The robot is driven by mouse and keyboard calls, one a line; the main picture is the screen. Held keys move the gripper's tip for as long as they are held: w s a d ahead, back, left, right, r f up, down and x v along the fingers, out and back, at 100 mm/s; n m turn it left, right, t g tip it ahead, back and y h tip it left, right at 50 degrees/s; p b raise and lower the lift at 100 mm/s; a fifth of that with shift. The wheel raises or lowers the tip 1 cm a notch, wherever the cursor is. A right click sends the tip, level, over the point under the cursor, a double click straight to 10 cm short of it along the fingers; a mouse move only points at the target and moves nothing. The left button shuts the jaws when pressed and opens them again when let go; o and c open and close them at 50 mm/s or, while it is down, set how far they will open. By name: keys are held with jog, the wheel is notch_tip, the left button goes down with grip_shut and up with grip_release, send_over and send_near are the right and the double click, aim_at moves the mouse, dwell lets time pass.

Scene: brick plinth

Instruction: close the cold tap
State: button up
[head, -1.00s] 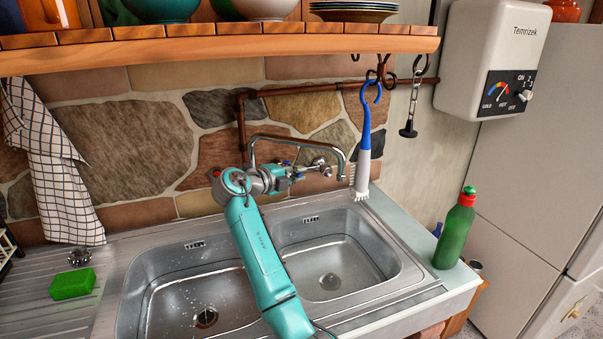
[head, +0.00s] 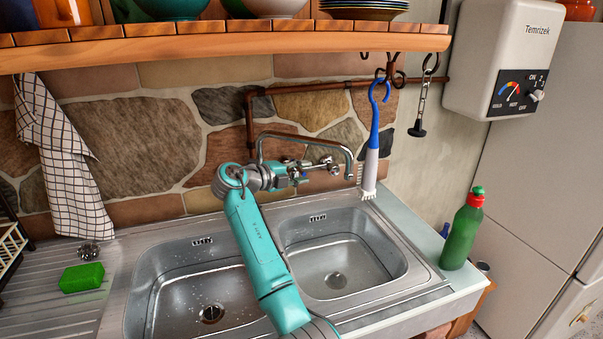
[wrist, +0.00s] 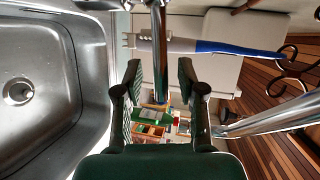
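The chrome faucet (head: 305,138) is mounted on the stone wall above the double sink, its spout bent over the right basin. A chrome tap fitting (head: 331,166) shows just right of my gripper (head: 298,175); I cannot make out a cold marking on it. In the wrist view my gripper (wrist: 158,95) has its two dark fingers apart, with a chrome pipe (wrist: 158,50) visible beyond the gap. Another chrome pipe (wrist: 275,120) runs right of the fingers. No contact with the tap is clear. The faucet's left end is hidden behind my arm.
A blue-handled brush (head: 372,140) hangs from a hook right of the spout. A green bottle (head: 461,232) stands at the sink's right edge. A green sponge (head: 82,277) lies on the left drainboard. A wooden shelf (head: 230,50) with dishes overhangs the faucet.

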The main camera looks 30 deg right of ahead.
jog(key=v, duration=1.2)
dwell(0.4)
